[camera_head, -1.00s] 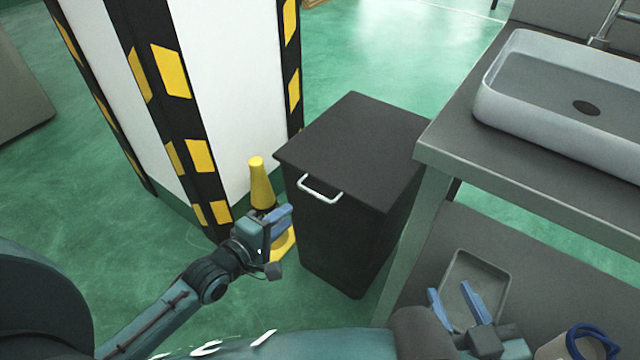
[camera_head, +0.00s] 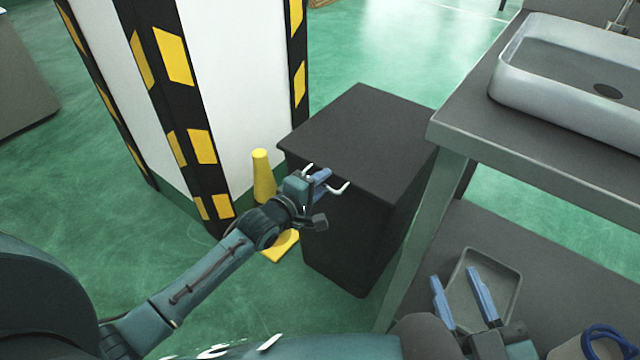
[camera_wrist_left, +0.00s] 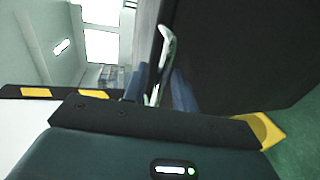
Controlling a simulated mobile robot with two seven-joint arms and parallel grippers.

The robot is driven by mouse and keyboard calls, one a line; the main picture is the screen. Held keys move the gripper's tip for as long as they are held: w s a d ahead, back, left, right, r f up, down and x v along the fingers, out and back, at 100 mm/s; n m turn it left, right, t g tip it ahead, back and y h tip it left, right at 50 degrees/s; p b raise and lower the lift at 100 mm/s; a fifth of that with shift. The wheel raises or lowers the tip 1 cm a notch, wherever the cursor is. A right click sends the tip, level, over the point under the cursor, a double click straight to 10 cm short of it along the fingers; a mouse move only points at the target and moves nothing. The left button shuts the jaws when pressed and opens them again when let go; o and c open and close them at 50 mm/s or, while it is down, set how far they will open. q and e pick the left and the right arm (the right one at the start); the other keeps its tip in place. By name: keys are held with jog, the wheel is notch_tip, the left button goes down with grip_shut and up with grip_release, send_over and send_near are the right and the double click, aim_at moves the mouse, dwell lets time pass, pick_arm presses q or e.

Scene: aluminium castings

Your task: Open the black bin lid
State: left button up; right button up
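The black bin (camera_head: 350,235) stands on the floor, and its flat lid (camera_head: 360,130) lies closed. A white bar handle (camera_head: 340,189) sticks out from the lid's front edge. My left gripper (camera_head: 322,178) is at the handle and hides its middle part. In the left wrist view the handle (camera_wrist_left: 166,48) runs between the two blue fingers (camera_wrist_left: 158,85), with a gap around it, so the gripper looks open. My right gripper (camera_head: 454,273) is open and empty over the lower shelf at the bottom right.
A yellow cone (camera_head: 262,177) stands left of the bin, beside a white pillar (camera_head: 235,90) with black and yellow edges. A grey table (camera_head: 470,145) with a sink (camera_head: 520,85) stands close on the right. A tray (camera_head: 505,265) lies on the lower shelf.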

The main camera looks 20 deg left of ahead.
pick_arm(q)
jog(key=shift+c, duration=0.5)
grip_shut()
jog(key=shift+r, duration=0.15)
